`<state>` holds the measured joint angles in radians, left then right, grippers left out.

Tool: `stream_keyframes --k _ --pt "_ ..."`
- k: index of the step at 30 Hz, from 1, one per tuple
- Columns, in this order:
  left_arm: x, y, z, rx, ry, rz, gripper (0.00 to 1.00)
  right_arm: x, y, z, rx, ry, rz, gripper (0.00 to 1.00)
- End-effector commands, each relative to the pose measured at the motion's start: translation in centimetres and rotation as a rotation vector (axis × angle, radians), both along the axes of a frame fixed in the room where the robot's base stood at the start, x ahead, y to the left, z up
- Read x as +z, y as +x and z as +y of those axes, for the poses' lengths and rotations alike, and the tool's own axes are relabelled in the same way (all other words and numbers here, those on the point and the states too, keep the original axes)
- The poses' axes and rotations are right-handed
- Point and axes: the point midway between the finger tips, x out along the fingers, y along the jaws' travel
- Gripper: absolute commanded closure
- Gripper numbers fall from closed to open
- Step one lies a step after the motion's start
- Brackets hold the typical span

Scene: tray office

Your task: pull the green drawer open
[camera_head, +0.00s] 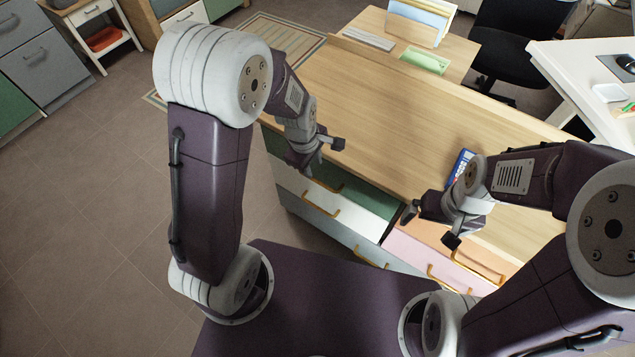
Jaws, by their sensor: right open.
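The green drawer (372,198) is the top left front of the wooden-topped cabinet, and it looks flush with the fronts around it. A gold handle (326,186) shows near the middle of its front, partly covered by my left gripper. My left gripper (320,160) is open and empty. In the picture it overlaps the cabinet's front edge and the green front, just above the handle; I cannot tell if it touches. My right gripper (430,228) is open and empty, over the cabinet's front edge near the orange drawer (462,252).
Below the green drawer are a white drawer (296,190) and a grey-blue drawer (335,232); a pink drawer (412,250) is below the orange one. A blue box (460,163) stands on the wooden top (400,110) beside my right gripper. The top's middle is clear.

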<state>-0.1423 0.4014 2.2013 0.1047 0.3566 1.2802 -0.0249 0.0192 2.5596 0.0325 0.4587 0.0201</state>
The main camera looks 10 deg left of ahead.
Motion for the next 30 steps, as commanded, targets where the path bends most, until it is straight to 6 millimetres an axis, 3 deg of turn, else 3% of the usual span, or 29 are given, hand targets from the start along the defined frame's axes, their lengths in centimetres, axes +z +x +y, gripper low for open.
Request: stream_keyframes --k 12,24,27,28,30 --pt "-7.7 1.2 -0.5 0.0 0.0 0.003 0.67 -3.3 0.0 0.0 0.0 0.0 0.0 0.0" --pt "-8.6 1.5 -0.5 -0.001 0.0 0.0 0.67 -3.5 0.0 0.0 0.0 0.0 0.0 0.0" --pt "-8.6 1.5 -0.5 -0.001 0.0 0.0 0.95 -3.5 0.0 0.0 0.0 0.0 0.0 0.0" --pt "-8.6 1.5 -0.5 -0.001 0.0 0.0 1.0 -3.5 0.0 0.0 0.0 0.0 0.0 0.0" --pt "-8.6 1.5 -0.5 -0.001 0.0 0.0 1.0 -3.5 0.0 0.0 0.0 0.0 0.0 0.0"
